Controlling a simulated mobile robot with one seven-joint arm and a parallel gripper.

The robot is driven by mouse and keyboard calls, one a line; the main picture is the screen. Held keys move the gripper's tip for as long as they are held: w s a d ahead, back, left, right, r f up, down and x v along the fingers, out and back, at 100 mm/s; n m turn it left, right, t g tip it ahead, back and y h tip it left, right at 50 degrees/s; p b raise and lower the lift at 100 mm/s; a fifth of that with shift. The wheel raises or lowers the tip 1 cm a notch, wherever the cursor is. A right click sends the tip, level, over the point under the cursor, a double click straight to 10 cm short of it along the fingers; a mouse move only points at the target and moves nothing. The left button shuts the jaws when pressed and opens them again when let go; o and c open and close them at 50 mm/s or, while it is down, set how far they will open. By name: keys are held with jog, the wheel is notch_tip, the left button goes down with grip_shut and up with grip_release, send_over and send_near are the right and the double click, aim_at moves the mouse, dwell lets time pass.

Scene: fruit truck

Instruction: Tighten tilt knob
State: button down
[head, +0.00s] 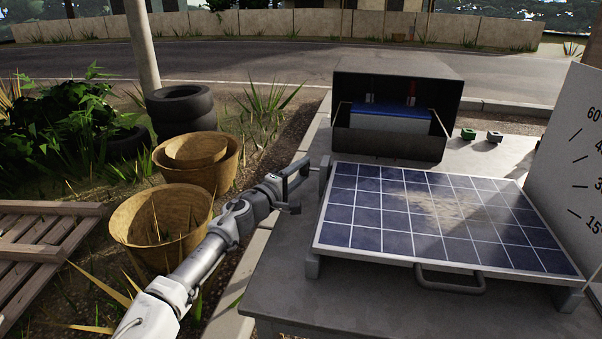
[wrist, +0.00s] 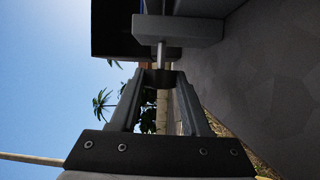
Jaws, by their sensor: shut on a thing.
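The solar panel (head: 440,212) lies nearly flat on the table (head: 290,285), with a handle (head: 450,282) at its near edge. My gripper (head: 303,170) is at the panel's far left corner. In the wrist view, my gripper (wrist: 162,78) is shut on the dark tilt knob (wrist: 178,79), mostly hidden between the fingertips. A pale shaft (wrist: 160,55) runs from the knob to a grey bracket (wrist: 185,31). I cannot tell how tight the knob is.
A dark open box (head: 395,150) with a blue-topped battery (head: 390,117) stands behind the panel. Small green (head: 468,134) and grey (head: 494,137) blocks sit beside it. A white angle scale board (head: 570,150) stands at the right. Baskets (head: 165,222) and tires (head: 180,107) are at left.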

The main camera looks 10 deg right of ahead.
jog(key=shift+c, duration=1.8)
grip_release()
jog(key=p+v, duration=0.3)
jog(key=v, duration=1.4)
jog(key=shift+s, duration=0.25)
jog(key=shift+f, duration=0.1)
